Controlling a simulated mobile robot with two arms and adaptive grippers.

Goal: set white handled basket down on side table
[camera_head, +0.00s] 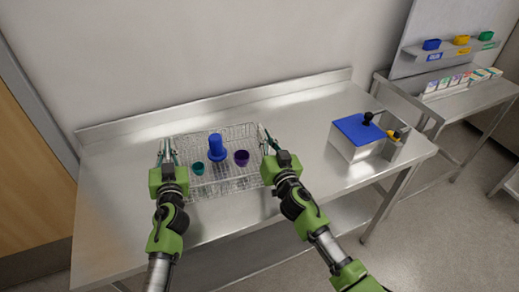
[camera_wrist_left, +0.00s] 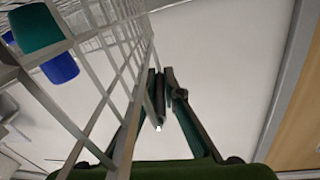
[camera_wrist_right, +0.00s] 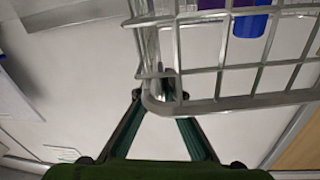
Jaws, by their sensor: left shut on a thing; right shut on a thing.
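The white handled basket (camera_head: 222,184) is a pale wire mesh basket at the left part of the steel side table (camera_head: 120,232). It looks level; I cannot tell whether its bottom touches the table. It holds a blue flanged piece (camera_head: 216,148), a small teal cup (camera_head: 198,168) and a purple cup (camera_head: 241,157). My left gripper (camera_head: 167,150) is shut on the basket's left side. My right gripper (camera_head: 267,140) is shut on its right side. The basket's wires fill much of the left wrist view (camera_wrist_left: 122,60) and the right wrist view (camera_wrist_right: 228,104).
A steel box with a blue lid (camera_head: 357,129) and a black knob stands at the table's right end, with a yellow-and-black item beside it. Bare tabletop lies between basket and box. A raised back edge and wall stand behind. A second table (camera_head: 470,100) with shelf bins is at far right.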

